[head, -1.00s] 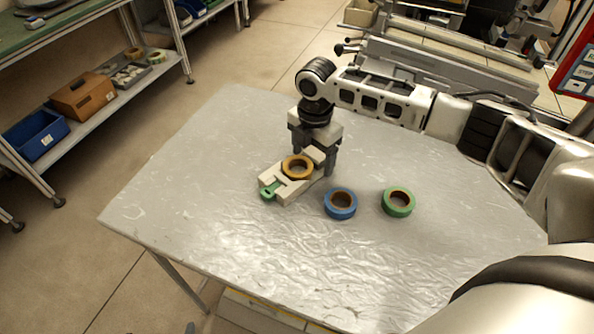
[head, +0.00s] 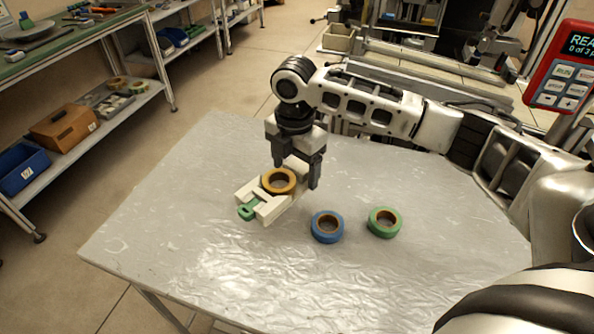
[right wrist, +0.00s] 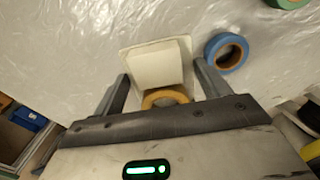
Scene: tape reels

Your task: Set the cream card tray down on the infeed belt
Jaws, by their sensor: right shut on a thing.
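The cream card tray (head: 270,209) is in the jaws of my right gripper (head: 297,172), at the middle of the grey table. A yellow tape reel (head: 279,181) sits on the tray, and a green piece (head: 247,212) is at its near left end. The tray seems slightly above the table; the gap is hard to judge. In the right wrist view the tray (right wrist: 155,62) lies between the two fingers, with the reel (right wrist: 165,97) partly hidden by the gripper body. The infeed belt may be the long rail structure (head: 425,68) behind the table. My left gripper is out of view.
A blue tape reel (head: 327,227) and a green tape reel (head: 385,222) lie on the table (head: 180,220), right of the tray. A red panel (head: 566,68) stands at the far right. Shelves with bins (head: 22,168) are at left. The table's left part is clear.

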